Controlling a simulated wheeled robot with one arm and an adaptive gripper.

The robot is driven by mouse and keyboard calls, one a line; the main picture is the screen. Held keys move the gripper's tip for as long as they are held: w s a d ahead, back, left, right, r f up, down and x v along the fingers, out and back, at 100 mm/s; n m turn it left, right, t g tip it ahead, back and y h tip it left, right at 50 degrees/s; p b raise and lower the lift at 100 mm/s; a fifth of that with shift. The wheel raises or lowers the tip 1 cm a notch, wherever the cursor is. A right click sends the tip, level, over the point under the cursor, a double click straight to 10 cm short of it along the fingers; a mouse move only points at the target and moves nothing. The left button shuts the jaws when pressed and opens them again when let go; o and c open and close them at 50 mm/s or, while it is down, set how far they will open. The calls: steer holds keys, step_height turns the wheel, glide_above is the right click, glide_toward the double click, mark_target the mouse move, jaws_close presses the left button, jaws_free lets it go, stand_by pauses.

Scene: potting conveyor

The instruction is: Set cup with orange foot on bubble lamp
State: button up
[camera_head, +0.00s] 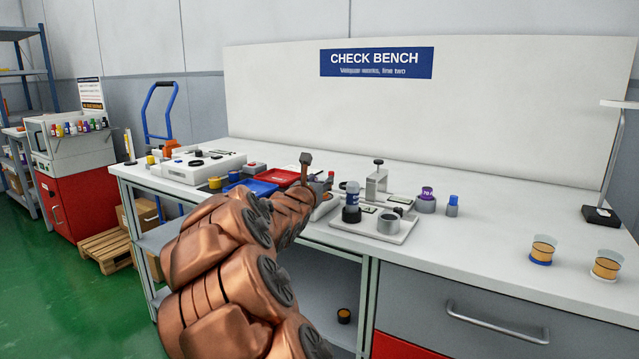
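Two clear cups with orange-tan bands stand on the right of the bench. The left cup (542,250) has a blue foot. The right cup (606,265) has a pale foot, whose exact colour is hard to tell. I cannot make out a clear orange foot on either. A stand with a black base (600,215), thin post and flat white head is at the far right; I cannot tell whether it is the bubble lamp. My gripper (309,172) is at the end of my copper arm, above the bench's left-middle, far left of the cups. Its fingers are too small and partly hidden to read.
A grey tray (385,236) with small instruments sits mid-bench. A purple-topped jar (427,200) and blue-capped bottle (452,206) stand beside it. Blue (250,187) and red (278,177) trays lie left. The bench (490,225) is clear between bottle and cups. A dark cup-like item (344,316) is below.

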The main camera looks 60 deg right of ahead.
steer(key=o, duration=0.4)
steer(key=shift+r, duration=0.2)
steer(key=v, duration=1.2)
steer(key=shift+p, duration=0.4)
